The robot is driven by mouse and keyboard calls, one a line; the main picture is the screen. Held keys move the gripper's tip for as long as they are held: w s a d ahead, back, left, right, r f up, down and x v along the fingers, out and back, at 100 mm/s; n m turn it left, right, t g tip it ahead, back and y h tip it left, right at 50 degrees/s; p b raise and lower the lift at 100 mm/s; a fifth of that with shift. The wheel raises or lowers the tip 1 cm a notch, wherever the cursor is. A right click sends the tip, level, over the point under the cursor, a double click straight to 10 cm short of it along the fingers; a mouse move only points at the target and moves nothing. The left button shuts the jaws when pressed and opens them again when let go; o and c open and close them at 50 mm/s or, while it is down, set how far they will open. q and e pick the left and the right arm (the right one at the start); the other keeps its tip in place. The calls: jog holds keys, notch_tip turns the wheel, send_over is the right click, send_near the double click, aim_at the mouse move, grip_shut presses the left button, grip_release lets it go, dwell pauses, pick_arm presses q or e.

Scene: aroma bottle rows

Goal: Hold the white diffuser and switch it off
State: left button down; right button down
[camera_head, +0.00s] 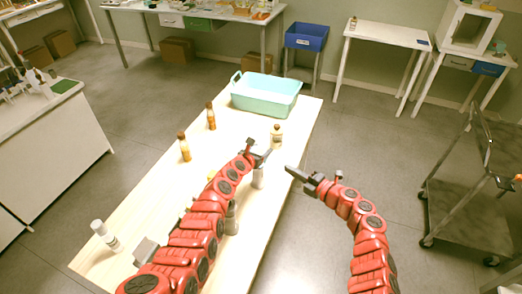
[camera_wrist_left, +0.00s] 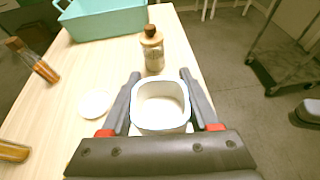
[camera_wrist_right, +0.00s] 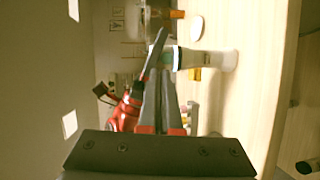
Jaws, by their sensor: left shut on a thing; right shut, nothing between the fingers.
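My right gripper (camera_head: 290,171) is shut and empty, off the table's right edge and pointing toward the diffuser. I cannot make out a switch.
A teal bin (camera_head: 265,105) stands at the table's far end. A corked bottle (camera_head: 277,135) is just beyond the diffuser. Amber bottles (camera_head: 184,147) stand to the left. A white disc (camera_wrist_left: 95,105) lies on the wooden table (camera_head: 150,190). The floor on the right is clear up to a cart (camera_head: 465,205).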

jog(key=w+a+f+m+t+h, duration=0.2)
jog(key=w+a+m+t+h, duration=0.2)
jog(key=m, duration=0.9)
jog(key=shift+w+a+f+t+h, duration=0.35)
jog(key=shift+w+a+t+h, duration=0.05)
jog(key=shift+a+t+h, duration=0.45)
dwell(1.2)
